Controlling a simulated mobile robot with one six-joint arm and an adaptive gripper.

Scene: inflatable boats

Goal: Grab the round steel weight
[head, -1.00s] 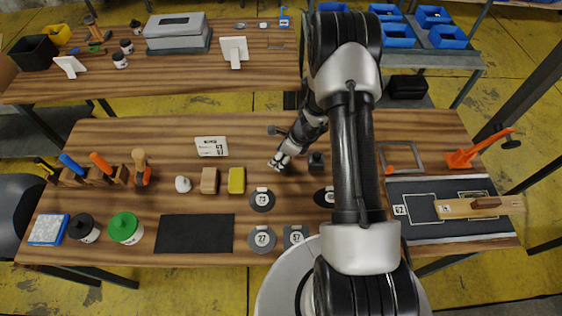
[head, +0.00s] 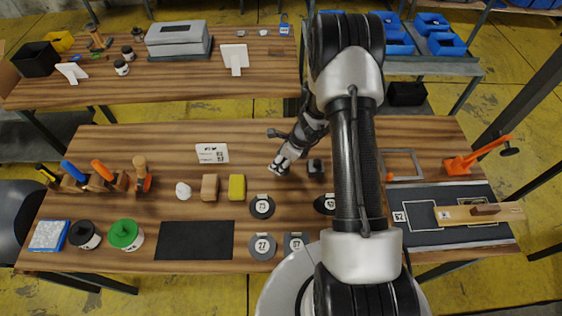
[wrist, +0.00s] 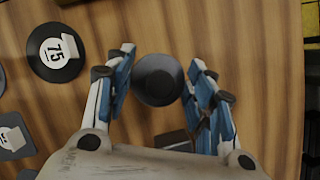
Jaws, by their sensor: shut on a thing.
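The round steel weight (wrist: 158,80) is a dark grey, round piece in the wrist view, seen from above between my fingers. My gripper (wrist: 160,88) is shut on it, with a blue-padded finger on each side. In the head view my gripper (head: 279,168) is low over the middle of the near wooden table. The weight cannot be made out there, and whether it touches the table is unclear.
A black disc marked 75 (wrist: 55,53) lies left of my gripper. A small dark block (head: 315,167) stands to its right in the head view. Yellow (head: 237,187) and tan (head: 209,187) blocks and a black mat (head: 194,240) lie further left.

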